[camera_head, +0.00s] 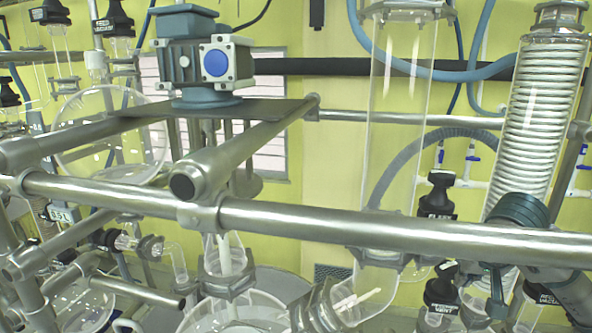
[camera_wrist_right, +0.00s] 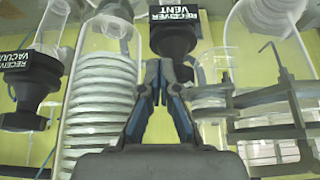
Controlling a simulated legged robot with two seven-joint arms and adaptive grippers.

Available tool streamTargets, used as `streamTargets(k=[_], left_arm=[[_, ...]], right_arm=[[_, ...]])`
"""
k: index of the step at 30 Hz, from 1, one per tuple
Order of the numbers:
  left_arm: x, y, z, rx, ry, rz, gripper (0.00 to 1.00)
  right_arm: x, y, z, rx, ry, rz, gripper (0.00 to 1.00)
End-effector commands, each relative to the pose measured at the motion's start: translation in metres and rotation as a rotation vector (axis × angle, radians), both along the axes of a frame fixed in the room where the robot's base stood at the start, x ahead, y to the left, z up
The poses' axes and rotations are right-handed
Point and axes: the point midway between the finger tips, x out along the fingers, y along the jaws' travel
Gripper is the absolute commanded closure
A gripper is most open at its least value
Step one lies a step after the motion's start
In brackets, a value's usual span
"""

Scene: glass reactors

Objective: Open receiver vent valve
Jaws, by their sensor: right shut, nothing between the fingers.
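The receiver vent valve has a black knob with a white "RECEIVER VENT" label (camera_wrist_right: 174,32). In the right wrist view it is at the top centre, just beyond my fingertips. In the head view a black valve with a label that seems to read "VENT" (camera_head: 441,293) is at the lower right. My right gripper (camera_wrist_right: 160,78) is shut and empty, its tips just below the label in the wrist view; I cannot tell if they touch the valve. In the head view my right gripper (camera_head: 497,283) is partly hidden among the valves. My left gripper is not in view.
The black receiver vacuum valve (camera_wrist_right: 32,80) is left of my fingers in the wrist view. A coiled glass condenser (camera_head: 540,110) stands at the right. A thick metal rail (camera_head: 350,225) crosses the head view in front of the glassware. Another black valve (camera_head: 437,197) stands above it.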

Motion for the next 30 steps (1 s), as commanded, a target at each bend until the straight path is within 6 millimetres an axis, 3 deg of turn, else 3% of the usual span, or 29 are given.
streamTargets(k=[4, 18, 30], left_arm=[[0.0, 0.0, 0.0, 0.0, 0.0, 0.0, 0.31], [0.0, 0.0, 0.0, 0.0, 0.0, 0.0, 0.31], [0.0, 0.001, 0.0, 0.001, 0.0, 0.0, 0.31]], right_arm=[[-0.003, 0.0, 0.006, 0.0, -0.002, -0.001, 1.0], [-0.003, 0.001, 0.059, -0.002, -0.001, 0.0, 1.0], [-0.001, 0.002, 0.061, -0.001, -0.001, 0.008, 1.0]])
